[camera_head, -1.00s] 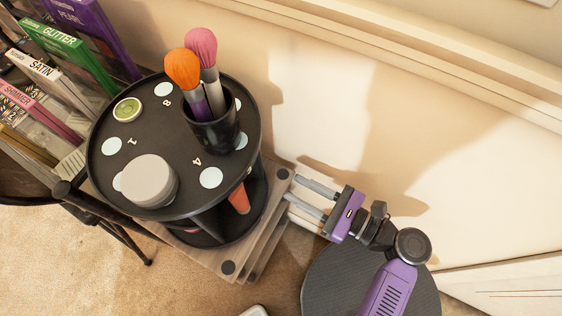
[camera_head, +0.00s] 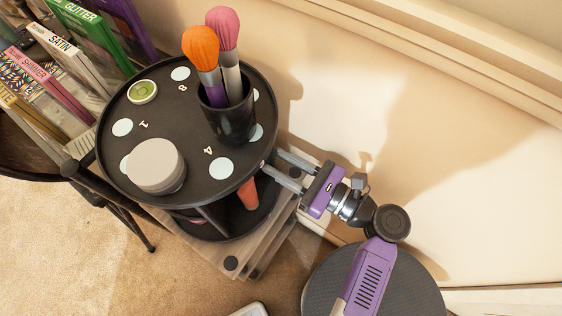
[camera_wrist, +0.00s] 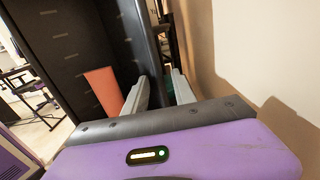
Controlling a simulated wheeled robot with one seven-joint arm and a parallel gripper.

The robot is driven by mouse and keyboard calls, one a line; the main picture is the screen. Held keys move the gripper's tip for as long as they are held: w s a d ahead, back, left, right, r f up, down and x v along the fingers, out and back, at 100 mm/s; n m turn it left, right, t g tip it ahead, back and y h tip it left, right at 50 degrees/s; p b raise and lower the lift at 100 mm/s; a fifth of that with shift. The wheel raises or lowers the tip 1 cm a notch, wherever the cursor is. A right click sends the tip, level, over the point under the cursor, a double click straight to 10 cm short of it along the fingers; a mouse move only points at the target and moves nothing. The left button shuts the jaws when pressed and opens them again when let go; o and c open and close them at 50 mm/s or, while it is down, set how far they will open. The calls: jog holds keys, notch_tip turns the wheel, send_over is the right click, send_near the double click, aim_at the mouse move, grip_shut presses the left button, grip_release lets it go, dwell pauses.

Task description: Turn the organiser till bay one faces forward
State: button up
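The organiser (camera_head: 180,135) is a round black carousel with numerals 1, 8 and 4 and pale dots on its top. Numeral 1 (camera_head: 143,125) lies on the left part and 4 (camera_head: 208,150) towards the lower right. The lower tier shows below, with an orange item (camera_head: 248,193) inside. My gripper (camera_head: 272,158) is at the organiser's right side, fingers apart, tips at its rim. In the wrist view, a dark upright panel edge (camera_wrist: 146,45) stands between the spread fingers of my gripper (camera_wrist: 158,85); contact cannot be told. The orange item (camera_wrist: 103,88) is left of the fingers.
On top stand a black cup (camera_head: 229,121) with two brushes, a grey round jar (camera_head: 156,165) and a small green-lidded pot (camera_head: 142,92). Boxes (camera_head: 58,48) stand at the left. A wall (camera_head: 350,90) is close behind my gripper.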

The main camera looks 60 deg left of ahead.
grip_shut()
jog(key=shift+w, duration=0.1)
dwell(1.2)
